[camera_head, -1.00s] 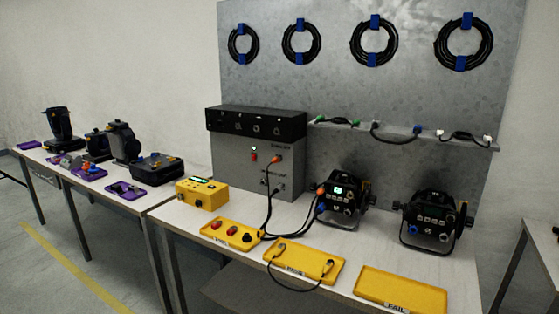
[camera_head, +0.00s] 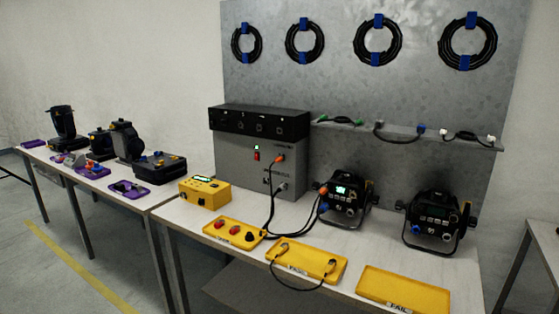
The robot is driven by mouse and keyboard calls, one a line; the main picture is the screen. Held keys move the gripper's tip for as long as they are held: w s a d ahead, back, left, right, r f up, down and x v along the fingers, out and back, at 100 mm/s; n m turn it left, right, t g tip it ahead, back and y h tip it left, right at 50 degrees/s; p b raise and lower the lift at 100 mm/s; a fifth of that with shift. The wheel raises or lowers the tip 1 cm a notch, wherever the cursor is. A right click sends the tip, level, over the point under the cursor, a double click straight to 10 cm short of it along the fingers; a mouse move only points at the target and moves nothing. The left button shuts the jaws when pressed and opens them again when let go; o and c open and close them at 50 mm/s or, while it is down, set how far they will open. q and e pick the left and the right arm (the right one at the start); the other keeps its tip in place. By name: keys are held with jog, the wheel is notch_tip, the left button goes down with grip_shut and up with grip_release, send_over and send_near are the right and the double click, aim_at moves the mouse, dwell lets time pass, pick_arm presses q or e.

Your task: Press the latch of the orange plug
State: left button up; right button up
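An orange plug (camera_head: 279,158) sits in the front of the grey power box (camera_head: 238,160), with a black cable hanging down from it. Another orange connector (camera_head: 323,190) is at the left side of the middle par can (camera_head: 345,200), above a blue connector (camera_head: 323,208). The latch is too small to make out on either orange piece. Neither of my grippers shows in the head view.
Yellow trays stand along the table's front: one with red and black parts (camera_head: 258,239), one with a short cable (camera_head: 318,272), and an empty one (camera_head: 440,292). A yellow tester (camera_head: 205,193) stands at the left. A second par can (camera_head: 437,222) is at the right.

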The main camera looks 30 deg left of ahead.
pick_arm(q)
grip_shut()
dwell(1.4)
